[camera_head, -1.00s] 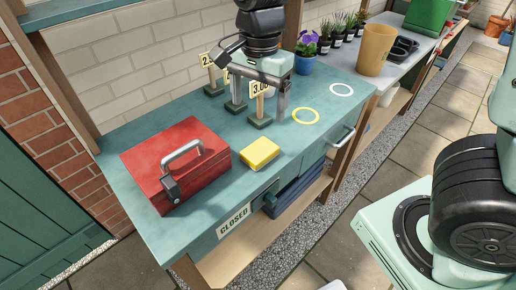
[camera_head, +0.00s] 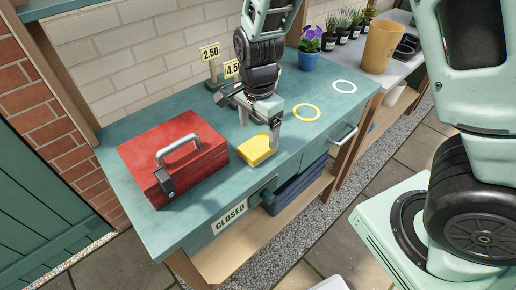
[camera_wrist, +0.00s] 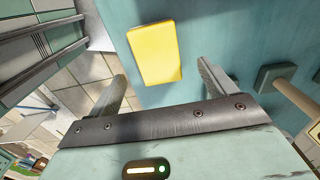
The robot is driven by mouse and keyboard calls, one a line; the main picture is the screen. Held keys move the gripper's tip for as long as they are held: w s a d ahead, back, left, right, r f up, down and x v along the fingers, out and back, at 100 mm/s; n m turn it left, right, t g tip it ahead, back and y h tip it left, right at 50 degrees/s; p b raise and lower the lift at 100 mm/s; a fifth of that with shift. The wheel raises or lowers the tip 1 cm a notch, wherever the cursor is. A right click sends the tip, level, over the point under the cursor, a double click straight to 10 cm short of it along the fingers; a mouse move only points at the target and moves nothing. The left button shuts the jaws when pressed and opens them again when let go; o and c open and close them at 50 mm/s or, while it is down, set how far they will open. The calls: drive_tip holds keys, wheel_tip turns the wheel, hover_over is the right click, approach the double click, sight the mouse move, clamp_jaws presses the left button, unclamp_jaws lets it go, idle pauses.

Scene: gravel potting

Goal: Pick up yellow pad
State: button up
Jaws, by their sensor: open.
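The yellow pad (camera_head: 258,150) lies flat on the teal table (camera_head: 135,125), just right of the red box. It also shows in the wrist view (camera_wrist: 155,52), beyond the fingertips and roughly between their lines. My gripper (camera_head: 259,134) is above the pad, pointing down. In the wrist view my gripper (camera_wrist: 162,82) has its two fingers spread wide apart with nothing between them. In the head view the gripper hides part of the pad's far edge.
A red box (camera_head: 172,155) with a grey handle stands left of the pad. Price signs (camera_head: 210,58) stand behind my gripper. A yellow ring (camera_head: 306,112) and a white ring (camera_head: 344,87) lie to the right. A purple-flowered pot (camera_head: 309,55) stands at the back.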

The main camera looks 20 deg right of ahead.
sight(258, 145)
drive_tip(key=shift+s+a+f, duration=0.1)
drive_tip(key=shift+s+f, duration=0.05)
drive_tip(key=shift+f, duration=1.2)
drive_tip(key=shift+s+f, duration=0.1)
drive_tip(key=shift+f, duration=1.25)
drive_tip(key=c, duration=1.2)
drive_tip(key=shift+r, duration=0.1)
wheel_tip(258, 145, up, 10)
drive_tip(key=shift+p, duration=0.35)
drive_tip(key=o, duration=0.5)
drive_tip(key=shift+c, duration=1.3)
